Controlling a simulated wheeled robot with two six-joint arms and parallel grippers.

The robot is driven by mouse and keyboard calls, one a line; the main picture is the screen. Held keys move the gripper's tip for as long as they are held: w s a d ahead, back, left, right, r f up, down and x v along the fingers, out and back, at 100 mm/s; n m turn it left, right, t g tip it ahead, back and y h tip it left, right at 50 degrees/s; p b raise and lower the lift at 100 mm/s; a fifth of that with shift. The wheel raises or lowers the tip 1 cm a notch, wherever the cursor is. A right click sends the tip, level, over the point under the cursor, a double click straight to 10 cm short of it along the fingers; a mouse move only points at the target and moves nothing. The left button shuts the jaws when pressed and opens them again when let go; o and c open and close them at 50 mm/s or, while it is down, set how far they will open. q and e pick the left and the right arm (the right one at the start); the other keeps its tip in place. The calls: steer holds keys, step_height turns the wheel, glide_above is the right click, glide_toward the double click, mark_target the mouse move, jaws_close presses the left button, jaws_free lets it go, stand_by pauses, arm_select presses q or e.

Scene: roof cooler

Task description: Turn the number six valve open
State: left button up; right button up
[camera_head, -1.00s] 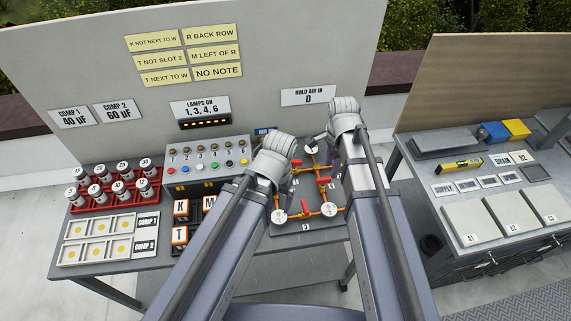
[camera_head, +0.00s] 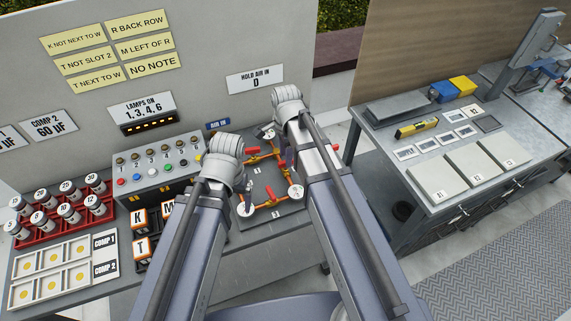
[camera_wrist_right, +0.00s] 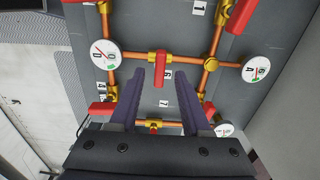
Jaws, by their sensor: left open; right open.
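The pipe board (camera_head: 262,212) with orange pipes, red valve handles and round white gauges lies on the left bench, partly covered by my arms.
A lamp and button box (camera_head: 158,168), red rack of capacitors (camera_head: 50,225) and letter blocks (camera_head: 142,219) stand left of the board. Yellow notes (camera_head: 108,50) hang on the panel. A second bench (camera_head: 440,170) stands right, across a gap of floor.

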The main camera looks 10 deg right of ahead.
step_height(320, 180, down, 2)
steer(key=shift+b, duration=0.55)
steer(key=shift+c, duration=0.3)
jaws_close()
